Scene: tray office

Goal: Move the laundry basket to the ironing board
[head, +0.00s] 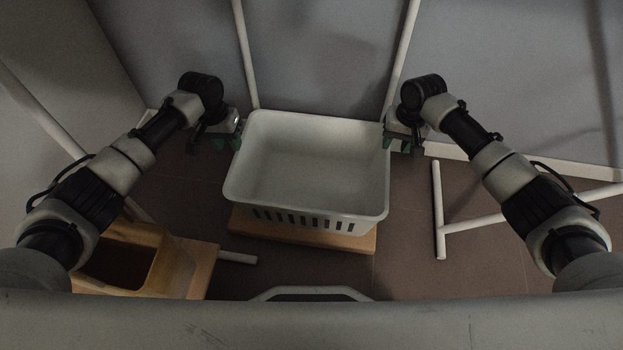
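The white laundry basket (308,216) is in the middle of the head view, upright and empty, with slots in its near wall. It stands on a light wooden surface (300,236). My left gripper (213,143) is at the basket's left rim, with its fingers spread apart. My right gripper (403,143) is at the right rim, also with its fingers apart. The inner finger of each is close to the rim; I cannot tell whether they touch it. I cannot clearly make out an ironing board.
A wooden box-like object (135,262) with a dark opening stands at the lower left. A white T-shaped bar (438,210) lies low over the brown floor on the right. White poles (401,55) and grey panels rise behind the basket. Brown floor (405,265) shows right of the basket.

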